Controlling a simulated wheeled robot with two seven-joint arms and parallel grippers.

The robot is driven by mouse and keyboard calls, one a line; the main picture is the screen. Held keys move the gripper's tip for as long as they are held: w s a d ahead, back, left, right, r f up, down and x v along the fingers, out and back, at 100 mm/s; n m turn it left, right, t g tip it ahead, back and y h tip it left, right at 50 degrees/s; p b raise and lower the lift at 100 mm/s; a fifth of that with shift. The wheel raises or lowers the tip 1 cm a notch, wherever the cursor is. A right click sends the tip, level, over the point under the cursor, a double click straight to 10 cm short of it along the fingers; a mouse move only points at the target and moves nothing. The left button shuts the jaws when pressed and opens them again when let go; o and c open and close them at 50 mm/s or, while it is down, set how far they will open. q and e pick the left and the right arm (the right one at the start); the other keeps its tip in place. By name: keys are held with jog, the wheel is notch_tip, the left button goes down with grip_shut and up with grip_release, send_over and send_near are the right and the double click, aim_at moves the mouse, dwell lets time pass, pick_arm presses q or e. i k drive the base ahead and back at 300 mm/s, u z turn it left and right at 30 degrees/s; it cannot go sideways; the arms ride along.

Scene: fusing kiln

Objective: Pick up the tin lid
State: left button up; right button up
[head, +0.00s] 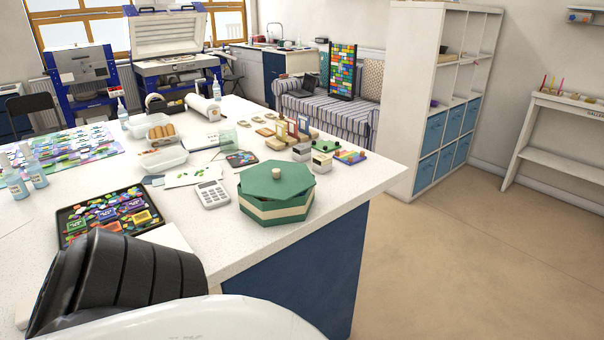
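The tin lid (262,184) is a green, many-sided lid with a pale round knob on top. It lies on top of a green and cream tin (277,213) near the front right edge of the white worktop. The lid looks a little askew on the tin, but I cannot tell how closely it fits. The knob faces up and nothing covers it. Neither of my grippers shows in the head view; only black and white parts of my own body show at the bottom left.
A calculator (212,194) lies just left of the tin. A dark tray of coloured pieces (108,214) is farther left. Small blocks and stands (322,163) crowd the worktop behind the tin. The worktop edge (385,187) is close on the right, with open floor beyond.

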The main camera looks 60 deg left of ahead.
aim_at(281, 180)
jog(key=k, duration=0.85)
jog(key=u, duration=1.05)
jog(key=i, duration=0.75)
